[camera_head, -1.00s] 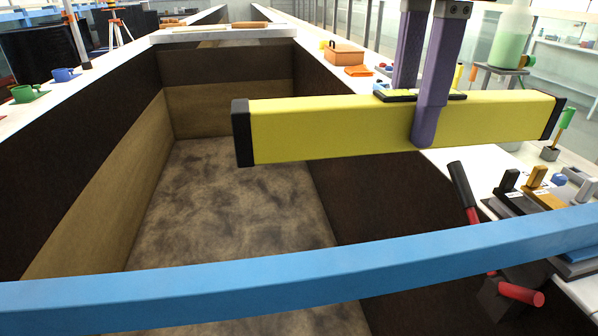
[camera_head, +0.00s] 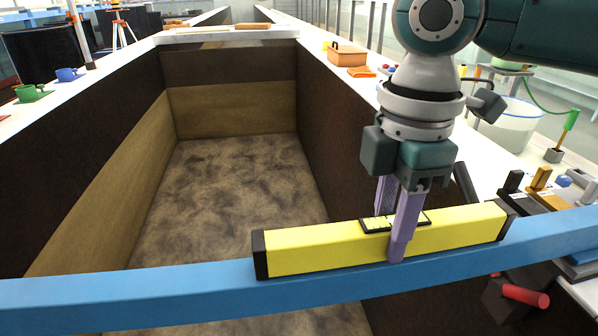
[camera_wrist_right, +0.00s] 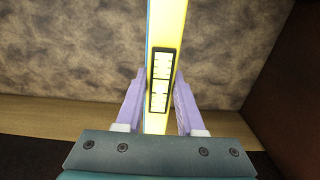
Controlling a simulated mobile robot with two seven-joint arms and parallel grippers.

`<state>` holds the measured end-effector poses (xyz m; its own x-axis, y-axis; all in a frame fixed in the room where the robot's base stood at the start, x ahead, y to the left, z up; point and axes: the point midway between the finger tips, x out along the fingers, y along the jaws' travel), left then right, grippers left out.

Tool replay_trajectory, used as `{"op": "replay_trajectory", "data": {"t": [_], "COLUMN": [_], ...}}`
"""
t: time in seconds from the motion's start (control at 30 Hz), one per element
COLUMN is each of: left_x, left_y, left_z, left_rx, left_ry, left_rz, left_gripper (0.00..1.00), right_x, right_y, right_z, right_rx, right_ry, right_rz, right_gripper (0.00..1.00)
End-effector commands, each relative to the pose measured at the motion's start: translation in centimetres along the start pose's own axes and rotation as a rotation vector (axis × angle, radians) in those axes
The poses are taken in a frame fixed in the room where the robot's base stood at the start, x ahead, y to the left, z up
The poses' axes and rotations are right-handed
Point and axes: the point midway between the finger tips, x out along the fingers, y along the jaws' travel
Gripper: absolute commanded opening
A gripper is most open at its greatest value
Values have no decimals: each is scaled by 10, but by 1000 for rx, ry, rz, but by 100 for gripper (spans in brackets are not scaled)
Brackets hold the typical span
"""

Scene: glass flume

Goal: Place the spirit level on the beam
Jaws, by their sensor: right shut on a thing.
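The yellow spirit level (camera_head: 315,246) with black end caps lies lengthwise along the blue beam (camera_head: 120,291), at or on its top face. Its lower edge overlaps the beam in the head view, and I cannot tell for sure whether it touches. My right gripper (camera_head: 396,250) is shut on the level's middle, by the black-framed vials, with one purple finger on each side. In the right wrist view the level (camera_wrist_right: 165,30) runs between the fingers (camera_wrist_right: 157,100), and a thin blue strip of the beam (camera_wrist_right: 148,22) shows along its left edge. My left gripper is not in view.
The beam spans the deep flume (camera_head: 235,180) with dark walls and a mottled floor. An orange box (camera_head: 346,56) and a clear tank (camera_head: 508,125) stand on the right side. A red-handled tool (camera_head: 525,296) is below the beam. Cups (camera_head: 30,93) stand on the left ledge.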

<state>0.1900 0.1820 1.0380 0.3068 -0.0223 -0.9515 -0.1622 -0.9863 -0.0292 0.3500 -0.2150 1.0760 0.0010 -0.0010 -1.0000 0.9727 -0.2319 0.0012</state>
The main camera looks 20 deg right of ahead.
Motion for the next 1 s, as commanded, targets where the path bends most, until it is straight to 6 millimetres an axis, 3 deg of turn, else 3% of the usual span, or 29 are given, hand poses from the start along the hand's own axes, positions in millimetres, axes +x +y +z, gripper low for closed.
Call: {"op": "replay_trajectory", "data": {"t": [0.17,0.2,0.43,0.77,1.0], "left_x": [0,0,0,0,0], "left_y": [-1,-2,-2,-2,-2], "left_z": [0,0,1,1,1], "left_rx": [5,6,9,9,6], "left_ry": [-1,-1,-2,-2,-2], "left_rz": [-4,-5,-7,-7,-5], "left_gripper": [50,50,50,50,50], "right_x": [2,2,2,-3,-47], "right_y": [0,0,0,0,2], "right_z": [0,0,0,0,0], "right_rx": [1,0,0,0,0], "right_ry": [0,0,0,1,3], "right_rz": [0,0,0,2,6], "right_gripper": [0,41,66,67,67]}}
